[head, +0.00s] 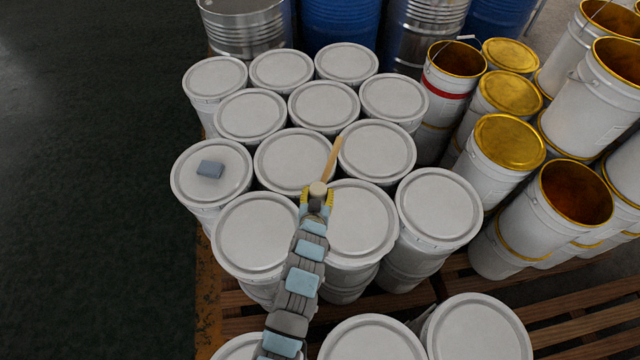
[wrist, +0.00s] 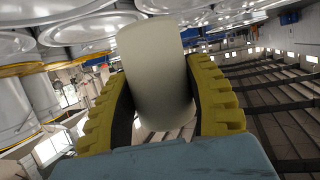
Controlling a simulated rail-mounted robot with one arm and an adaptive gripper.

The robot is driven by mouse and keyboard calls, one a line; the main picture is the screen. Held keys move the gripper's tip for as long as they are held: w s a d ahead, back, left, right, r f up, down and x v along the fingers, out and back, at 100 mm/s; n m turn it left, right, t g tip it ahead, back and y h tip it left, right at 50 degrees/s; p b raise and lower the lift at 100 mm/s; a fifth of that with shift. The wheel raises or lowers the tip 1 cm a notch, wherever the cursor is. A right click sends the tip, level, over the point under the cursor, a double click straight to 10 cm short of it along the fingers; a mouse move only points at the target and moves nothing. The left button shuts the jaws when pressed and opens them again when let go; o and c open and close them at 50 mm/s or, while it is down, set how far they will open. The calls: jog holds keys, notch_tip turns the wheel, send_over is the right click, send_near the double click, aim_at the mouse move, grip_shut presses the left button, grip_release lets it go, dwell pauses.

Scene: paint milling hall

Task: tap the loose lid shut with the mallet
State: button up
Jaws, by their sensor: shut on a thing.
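My gripper (head: 317,196) is above the white lidded buckets, near the middle of the group. Its yellow ribbed fingers are shut on the mallet (head: 333,160). The mallet's tan wooden handle points away and slightly right. Its cream, rounded head seems to be between the fingers. In the wrist view the cream part (wrist: 158,75) of the mallet fills the space between the fingers. White lids cover the buckets, including one just right of my gripper (head: 360,220) and one behind it (head: 376,149). I cannot tell which lid is loose.
A blue-grey block (head: 210,169) lies on the leftmost lid. Metal drums (head: 245,28) and blue drums (head: 340,20) stand behind. Open and gold-lidded buckets (head: 511,140) stand at the right. Wooden pallet slats (head: 570,310) show in front. The dark floor (head: 90,200) at the left is clear.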

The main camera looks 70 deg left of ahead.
notch_tip(320, 180, down, 6)
jog(key=b, duration=0.3)
jog(key=shift+f+b, duration=0.2)
jog(key=shift+b, duration=0.15)
jog(key=shift+f+b, duration=0.6)
jog(key=shift+f, duration=0.1)
jog(key=shift+r, duration=0.1)
jog(key=shift+r+p, duration=0.9)
jog(key=shift+r, duration=1.3)
jog(key=shift+f, duration=0.1)
notch_tip(320, 180, down, 5)
jog(key=b, duration=0.4)
